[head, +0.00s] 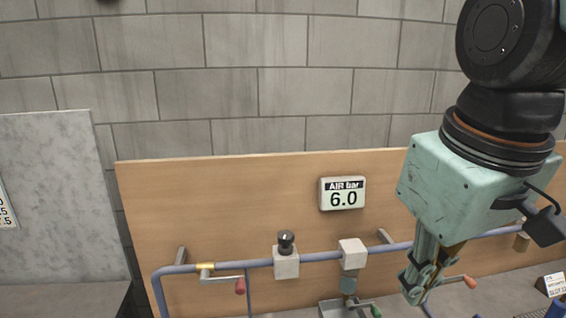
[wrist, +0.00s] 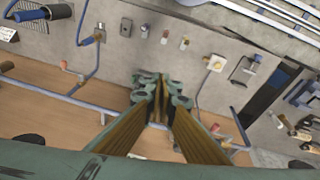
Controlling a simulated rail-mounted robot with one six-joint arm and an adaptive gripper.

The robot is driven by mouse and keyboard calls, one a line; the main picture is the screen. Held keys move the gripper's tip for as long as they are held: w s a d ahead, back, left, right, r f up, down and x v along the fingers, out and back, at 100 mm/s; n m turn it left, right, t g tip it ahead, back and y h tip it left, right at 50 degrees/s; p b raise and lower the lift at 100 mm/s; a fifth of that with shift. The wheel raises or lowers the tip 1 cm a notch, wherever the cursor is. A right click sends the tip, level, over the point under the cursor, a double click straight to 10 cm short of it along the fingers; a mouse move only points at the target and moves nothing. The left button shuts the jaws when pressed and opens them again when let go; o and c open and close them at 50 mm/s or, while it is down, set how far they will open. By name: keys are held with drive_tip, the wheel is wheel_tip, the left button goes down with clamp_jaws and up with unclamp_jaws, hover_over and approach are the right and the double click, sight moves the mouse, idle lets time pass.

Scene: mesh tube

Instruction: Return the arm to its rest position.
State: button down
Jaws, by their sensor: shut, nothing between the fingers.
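My gripper (head: 420,286) hangs at the right of the head view, below its pale green housing, pointing down in front of the wooden board. In the wrist view my gripper (wrist: 160,90) has its green fingertips together in the middle, with nothing between them. My arm comes down from the top right of the head view. The blue-grey pipe behind the gripper is partly hidden by it.
A wooden board (head: 230,200) carries an air display (head: 342,194) reading 6.0, a blue-grey pipe (head: 316,256), a red-handled lever (head: 240,286) and a black knob (head: 286,240). A grey panel (head: 50,190) stands at left. In the wrist view, small fittings line the grey bench (wrist: 125,62).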

drive_tip(key=s+d+f+m+t+b, duration=0.1)
drive_tip(key=s+d+f+m+b, duration=0.1)
drive_tip(key=s, duration=0.6)
wheel_tip(320, 180, down, 2)
drive_tip(key=shift+d+f+m+b, duration=0.15)
drive_tip(key=shift+f+m+b, duration=0.05)
drive_tip(key=shift+m+b, duration=0.45)
